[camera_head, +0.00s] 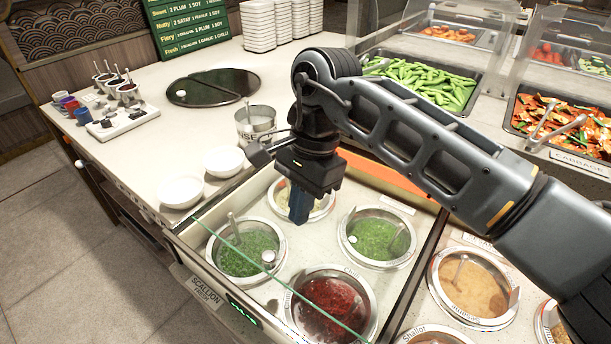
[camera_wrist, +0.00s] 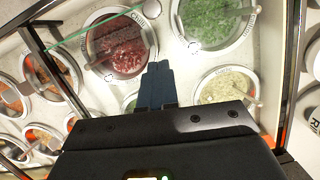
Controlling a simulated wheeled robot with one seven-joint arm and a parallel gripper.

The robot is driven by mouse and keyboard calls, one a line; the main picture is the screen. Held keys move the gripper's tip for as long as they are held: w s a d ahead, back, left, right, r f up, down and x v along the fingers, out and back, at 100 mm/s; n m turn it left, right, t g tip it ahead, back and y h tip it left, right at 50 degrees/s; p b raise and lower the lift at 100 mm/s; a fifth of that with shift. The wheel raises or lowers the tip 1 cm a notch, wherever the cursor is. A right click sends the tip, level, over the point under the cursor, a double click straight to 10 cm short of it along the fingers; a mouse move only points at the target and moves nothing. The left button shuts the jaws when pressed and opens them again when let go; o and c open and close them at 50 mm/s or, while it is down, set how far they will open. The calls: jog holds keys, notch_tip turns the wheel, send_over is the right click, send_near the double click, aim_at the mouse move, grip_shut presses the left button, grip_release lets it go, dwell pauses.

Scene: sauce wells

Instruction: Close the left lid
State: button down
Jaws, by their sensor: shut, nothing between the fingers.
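The left well section has a light frame around several round wells, with a Scallion label (camera_head: 205,290) on its front. A thin green line, looking like a clear pane's edge (camera_head: 216,233), crosses the section's near left part; it also shows in the wrist view (camera_wrist: 95,27). I cannot tell how far the pane reaches or which part is the lid's handle. My gripper (camera_head: 299,218) hangs above the section, its blue fingers shut and pointing down in front of the garlic well. The fingers (camera_wrist: 157,72) point toward the chili well in the wrist view.
Inside the section are a chopped-green well (camera_head: 244,262), a chili well (camera_head: 325,300) and another green well (camera_head: 378,236). White bowls (camera_head: 181,192) and a metal pot (camera_head: 256,122) stand at the left. More sauce wells (camera_head: 470,285) lie to the right, under my arm.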

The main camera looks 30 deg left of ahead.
jog(key=p, duration=0.2)
send_over(277, 258)
jog(key=w, duration=0.1)
jog(key=shift+w+d+f, duration=0.1)
jog(key=shift+f, duration=0.65)
jog(key=shift+w+d+f, duration=0.1)
jog(key=shift+f, duration=0.65)
jog(key=shift+s, duration=0.1)
jog(key=shift+s+a+b, duration=0.15)
jog(key=shift+s+b, duration=0.55)
jog(key=shift+s, duration=1.9)
jog(key=shift+w, duration=0.1)
